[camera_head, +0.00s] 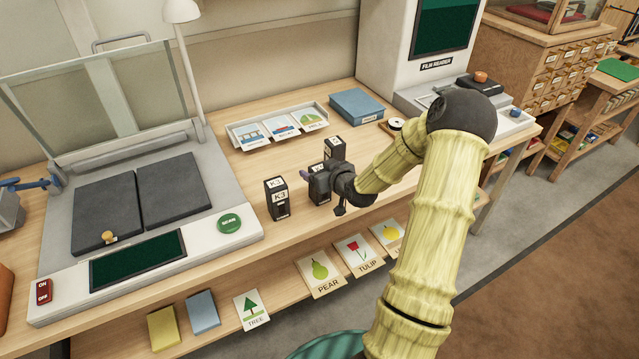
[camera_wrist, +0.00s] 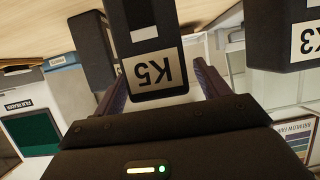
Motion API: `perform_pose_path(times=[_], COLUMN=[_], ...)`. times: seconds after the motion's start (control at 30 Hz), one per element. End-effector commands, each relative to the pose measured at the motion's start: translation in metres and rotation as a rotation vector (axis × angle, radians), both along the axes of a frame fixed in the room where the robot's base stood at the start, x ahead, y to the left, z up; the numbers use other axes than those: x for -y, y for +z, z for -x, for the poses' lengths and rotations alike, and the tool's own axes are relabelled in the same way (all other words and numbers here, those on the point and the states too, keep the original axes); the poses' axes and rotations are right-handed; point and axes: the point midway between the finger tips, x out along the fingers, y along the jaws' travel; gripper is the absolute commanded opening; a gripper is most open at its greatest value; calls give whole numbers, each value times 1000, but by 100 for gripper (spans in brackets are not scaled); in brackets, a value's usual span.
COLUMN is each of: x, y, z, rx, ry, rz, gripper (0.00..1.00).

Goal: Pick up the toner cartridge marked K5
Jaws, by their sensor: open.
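The K5 toner cartridge (camera_wrist: 158,77) is a black block with a white label, seen upside down in the wrist view, between my gripper's two fingers (camera_wrist: 160,88). My gripper is open, with a finger on either side of it; I cannot tell whether they touch it. In the head view, my gripper (camera_head: 318,177) is at the cartridge (camera_head: 322,198) standing on the desk and partly hides it. The similar K3 cartridge (camera_head: 277,200) stands to its left, and also shows at the right of the wrist view (camera_wrist: 285,42).
A third black cartridge (camera_head: 334,147) stands close behind, its marking unreadable. A card tray (camera_head: 242,142) and blue box (camera_head: 356,105) lie farther back. A scanner (camera_head: 52,225) fills the left of the desk. Picture cards (camera_head: 320,272) rest on the lower shelf.

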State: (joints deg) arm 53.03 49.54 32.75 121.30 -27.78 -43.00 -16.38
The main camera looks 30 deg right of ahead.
Motion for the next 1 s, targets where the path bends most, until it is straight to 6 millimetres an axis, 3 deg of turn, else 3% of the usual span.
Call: perform_pose_path(times=[0.17,0.67,1.0], x=[-2,1,0], y=[-7,-7,-6], z=[-15,-14,-15], rx=[-1,-1,1], ry=[1,-3,-2], rz=[0,0,1], gripper=[75,75,16])
